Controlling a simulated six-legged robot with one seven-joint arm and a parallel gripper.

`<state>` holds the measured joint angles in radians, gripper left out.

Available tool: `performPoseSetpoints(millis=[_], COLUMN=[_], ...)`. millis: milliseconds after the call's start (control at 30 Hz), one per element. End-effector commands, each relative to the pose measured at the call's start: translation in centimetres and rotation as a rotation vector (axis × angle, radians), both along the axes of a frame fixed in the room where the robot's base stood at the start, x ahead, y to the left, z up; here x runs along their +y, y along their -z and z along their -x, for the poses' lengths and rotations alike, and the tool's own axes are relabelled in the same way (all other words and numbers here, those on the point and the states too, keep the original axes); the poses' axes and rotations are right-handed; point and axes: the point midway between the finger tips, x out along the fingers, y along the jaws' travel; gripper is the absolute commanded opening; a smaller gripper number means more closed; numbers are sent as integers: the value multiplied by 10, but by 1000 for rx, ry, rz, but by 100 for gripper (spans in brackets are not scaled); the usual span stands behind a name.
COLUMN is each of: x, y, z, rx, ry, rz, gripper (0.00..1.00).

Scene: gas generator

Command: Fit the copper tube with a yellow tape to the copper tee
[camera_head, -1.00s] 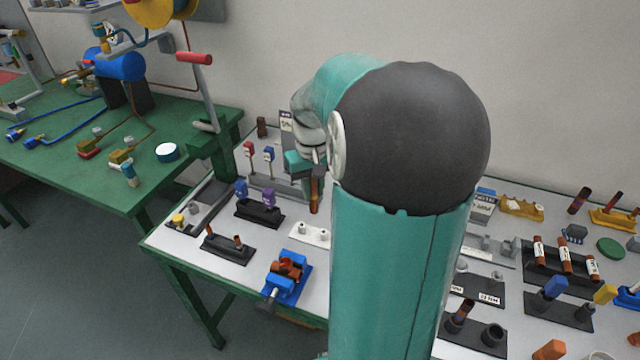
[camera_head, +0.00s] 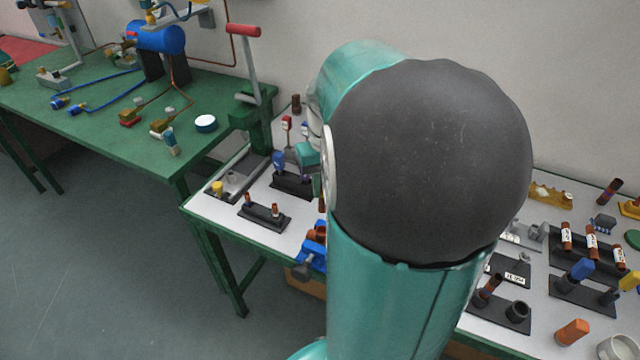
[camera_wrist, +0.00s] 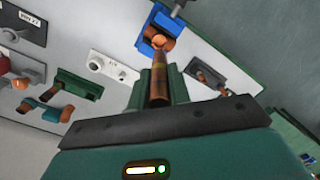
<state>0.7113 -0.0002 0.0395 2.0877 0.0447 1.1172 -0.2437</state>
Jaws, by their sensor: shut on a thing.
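In the wrist view my gripper (camera_wrist: 159,88) is shut on a copper tube (camera_wrist: 158,75), which points away from the palm. A yellowish band seems to show on it, but it is small and dim. The tube's far end overlaps the copper tee (camera_wrist: 150,47) in the blue vise (camera_wrist: 146,29); I cannot tell whether they touch. In the head view the vise (camera_head: 311,254) and tee (camera_head: 317,234) sit near the table's front edge, partly behind my arm. My gripper is mostly hidden there.
A black holder with two short copper pieces (camera_head: 264,216) stands left of the vise. A white two-post block (camera_wrist: 114,66) and a green block with a copper piece (camera_wrist: 78,86) are close by. The green workbench (camera_head: 80,140) stands left; more fittings fill the table's right side.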

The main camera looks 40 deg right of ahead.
Motion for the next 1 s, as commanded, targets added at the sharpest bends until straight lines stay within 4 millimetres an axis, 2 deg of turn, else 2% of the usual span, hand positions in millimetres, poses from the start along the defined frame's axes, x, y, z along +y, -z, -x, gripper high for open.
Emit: performPoseSetpoints(millis=[167, 700, 1000], x=[-1, 4, 6], y=[3, 48, 58], z=[0, 1, 1], rx=[1, 1, -1], ry=[0, -2, -2], rz=[0, 0, 0], gripper=[3, 3, 3])
